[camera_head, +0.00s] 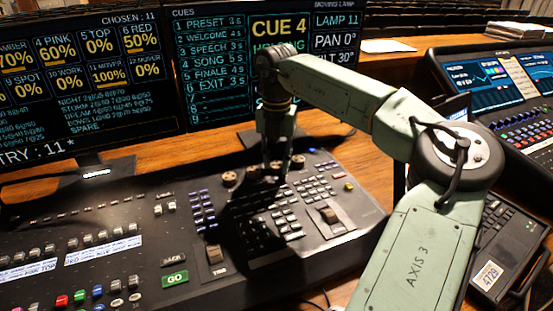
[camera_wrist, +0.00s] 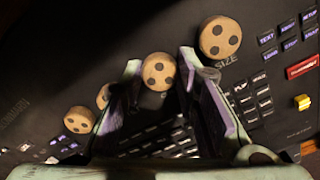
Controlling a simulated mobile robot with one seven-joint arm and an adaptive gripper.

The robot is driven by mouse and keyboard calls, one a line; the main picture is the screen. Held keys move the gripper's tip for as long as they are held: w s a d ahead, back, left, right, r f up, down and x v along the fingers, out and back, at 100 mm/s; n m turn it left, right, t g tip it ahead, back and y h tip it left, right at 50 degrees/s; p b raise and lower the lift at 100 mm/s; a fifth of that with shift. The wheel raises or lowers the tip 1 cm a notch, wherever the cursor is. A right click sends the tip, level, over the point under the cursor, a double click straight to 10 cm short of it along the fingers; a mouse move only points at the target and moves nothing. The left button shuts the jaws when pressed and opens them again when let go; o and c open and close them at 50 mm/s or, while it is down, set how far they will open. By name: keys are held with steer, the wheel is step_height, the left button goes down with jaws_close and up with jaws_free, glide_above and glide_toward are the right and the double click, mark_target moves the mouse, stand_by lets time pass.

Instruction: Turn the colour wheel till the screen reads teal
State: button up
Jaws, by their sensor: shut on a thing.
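My gripper (camera_head: 275,168) points down at the desk's row of round wooden knobs. In the wrist view its fingertips (camera_wrist: 162,70) are closed on a tan knob (camera_wrist: 158,71) with dark dots, one finger on each side. I cannot read this knob's label, so I cannot tell if it is the colour wheel. The middle screen (camera_head: 258,107) shows CUE 4, and its right panel reads LAMP 11, PAN 0° and a partly covered TILT 30°. My arm hides the lower right of that screen, and I see no colour name.
Another knob (camera_wrist: 220,37) marked SIZE sits to the right in the wrist view, and one (camera_wrist: 78,119) sits lower left. Rows of keys and faders surround them on the desk (camera_head: 120,210). A left screen (camera_head: 80,80) and a right console (camera_head: 500,90) flank the space.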

mark_target(276, 164)
steer(key=o, duration=1.2)
steer(key=shift+c, duration=0.2)
steer(key=shift+r, duration=0.15)
step_height(276, 164, up, 8)
steer(key=shift+f, duration=0.15)
